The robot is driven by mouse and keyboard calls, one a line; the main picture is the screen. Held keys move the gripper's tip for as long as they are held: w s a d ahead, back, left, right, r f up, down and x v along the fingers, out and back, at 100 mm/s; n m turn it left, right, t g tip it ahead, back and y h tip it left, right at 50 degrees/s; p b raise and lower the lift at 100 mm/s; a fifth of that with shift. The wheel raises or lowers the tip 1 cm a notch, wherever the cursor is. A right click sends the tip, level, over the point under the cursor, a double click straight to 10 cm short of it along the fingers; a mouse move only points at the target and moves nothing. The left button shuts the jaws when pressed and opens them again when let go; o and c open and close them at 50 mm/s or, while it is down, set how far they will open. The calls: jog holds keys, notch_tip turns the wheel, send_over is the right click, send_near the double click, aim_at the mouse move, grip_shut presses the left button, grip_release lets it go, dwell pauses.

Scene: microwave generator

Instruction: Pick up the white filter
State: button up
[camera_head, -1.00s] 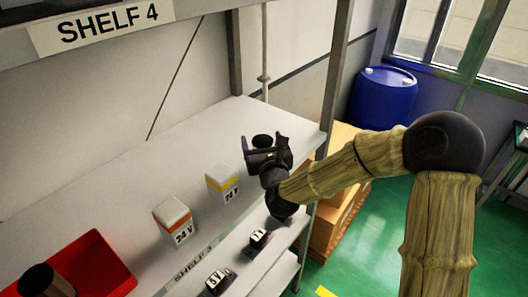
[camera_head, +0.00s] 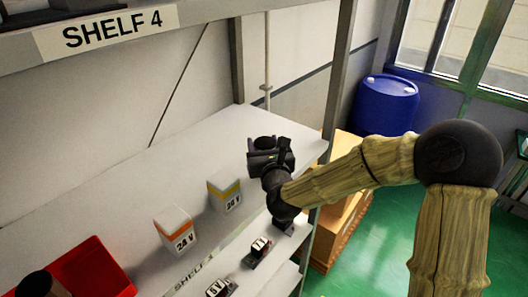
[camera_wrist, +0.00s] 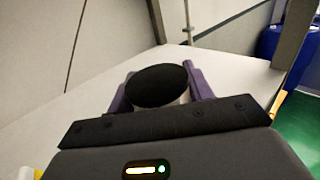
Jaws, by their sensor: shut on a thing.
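The white filter has a round black top (camera_wrist: 157,86) and a pale side that shows only narrowly under it in the wrist view. It is upright between the two purple-grey fingers of my gripper (camera_head: 266,146), which is shut on it. In the head view only its dark top (camera_head: 264,142) shows clearly, over the far right end of the white shelf. The gripper body hides its lower part and base, so I cannot tell whether it touches the shelf.
Two white boxes marked 24 V, one with a yellow band (camera_head: 224,191) and one with an orange band (camera_head: 175,229), stand left of my gripper. A red bin (camera_head: 92,268) is at lower left. A shelf post (camera_head: 340,85) rises behind right. The shelf's back is clear.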

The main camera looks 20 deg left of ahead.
notch_tip(320, 180, up, 8)
jog(key=shift+s+f+b, duration=0.1)
jog(key=shift+b, duration=1.05)
jog(key=shift+r, duration=0.25)
